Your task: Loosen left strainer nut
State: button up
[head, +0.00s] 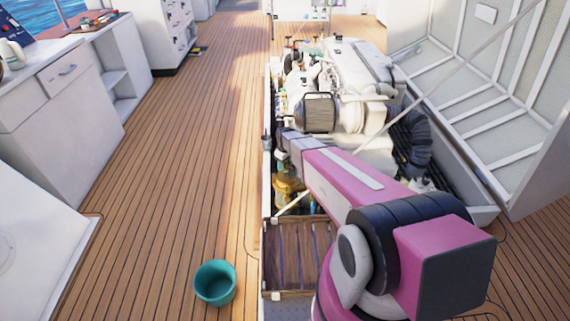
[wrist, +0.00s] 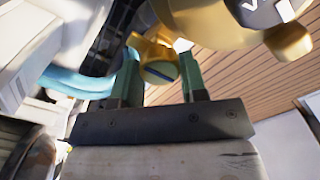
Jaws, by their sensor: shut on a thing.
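The brass strainer (head: 288,187) stands in the open engine hatch, low on the left side, partly hidden by my pink arm. In the wrist view a brass nut (wrist: 158,68) sits between the two green-grey fingers of my gripper (wrist: 160,85). The fingers are shut on this nut, touching its sides. A larger brass body (wrist: 215,22) with a dark marked cap rises just beyond it. I take the gripped nut to be the left strainer nut, but its label is not readable. In the head view my gripper is hidden in the hatch.
A white engine (head: 350,85) fills the hatch behind the strainer. The raised hatch lid (head: 480,100) stands at the right, with a thin strut crossing above my arm. A teal bucket (head: 215,283) stands on the deck left of the hatch. The deck left of the hatch is mostly clear.

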dwell(0.3)
jog(key=o, duration=0.6)
jog(key=shift+o, duration=0.2)
jog(key=shift+r, duration=0.15)
notch_tip(320, 180, up, 11)
jog(key=shift+f, duration=0.2)
jog(key=s+d+r+m, duration=0.4)
jog(key=s+d, duration=0.3)
jog(key=s, duration=0.5)
jog(key=s+d+r+m, duration=0.5)
jog(key=s+d+r, duration=0.1)
jog(key=s, duration=0.6)
jog(key=shift+d+r, duration=0.3)
jog(key=shift+d, duration=0.45)
